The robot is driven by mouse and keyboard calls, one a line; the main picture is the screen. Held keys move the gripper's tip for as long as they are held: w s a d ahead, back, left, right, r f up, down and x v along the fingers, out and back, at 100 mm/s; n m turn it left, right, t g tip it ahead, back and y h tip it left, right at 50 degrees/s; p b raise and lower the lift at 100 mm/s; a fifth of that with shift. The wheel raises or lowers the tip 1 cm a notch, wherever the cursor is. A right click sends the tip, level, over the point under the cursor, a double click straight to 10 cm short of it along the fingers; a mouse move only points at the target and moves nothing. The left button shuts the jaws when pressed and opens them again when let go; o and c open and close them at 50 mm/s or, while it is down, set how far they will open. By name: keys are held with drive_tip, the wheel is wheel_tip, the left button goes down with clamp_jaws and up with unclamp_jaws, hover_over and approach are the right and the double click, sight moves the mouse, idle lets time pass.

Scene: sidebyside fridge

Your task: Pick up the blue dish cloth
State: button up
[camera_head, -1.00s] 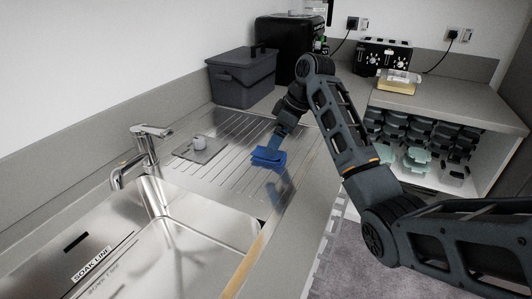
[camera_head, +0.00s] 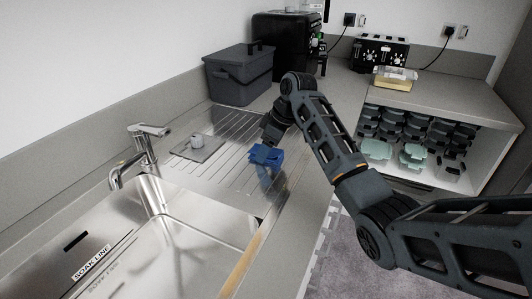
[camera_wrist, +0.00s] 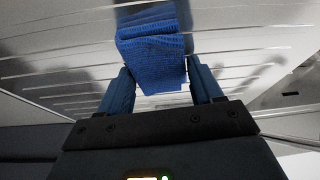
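The blue dish cloth (camera_head: 266,155) is a folded, textured bundle at the right side of the metal drainboard (camera_head: 215,177). My gripper (camera_head: 268,144) is right at the cloth, pointing down, and partly covers it in the head view. In the wrist view, the two blue fingers of my gripper (camera_wrist: 159,72) stand wide apart. The cloth (camera_wrist: 152,52) lies between and beyond their tips, close to both. I cannot tell whether either finger touches it.
The sink (camera_head: 150,235) and tap (camera_head: 145,150) are at the left. A grey lidded bin (camera_head: 238,78) and a black machine (camera_head: 285,45) stand behind. A toaster (camera_head: 380,53) and a yellow-and-clear dish (camera_head: 395,77) are on the right counter, above shelves of containers (camera_head: 412,155).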

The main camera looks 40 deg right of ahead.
drive_tip(key=c, duration=0.6)
drive_tip(key=shift+o, duration=0.2)
drive_tip(key=shift+r, duration=0.5)
drive_tip(key=r, duration=0.1)
drive_tip(key=r+b, duration=0.1)
drive_tip(key=r, duration=0.1)
drive_tip(key=shift+d+r, duration=0.25)
drive_tip(key=shift+d, duration=0.15)
drive_tip(key=s+d+r+b, duration=0.1)
drive_tip(key=s+d+r, duration=0.1)
drive_tip(key=d+r, duration=0.4)
drive_tip(key=d, duration=0.4)
drive_tip(key=shift+s+d+r+b, duration=0.15)
drive_tip(key=shift+d+r+b, duration=0.1)
drive_tip(key=shift+d+b, duration=0.1)
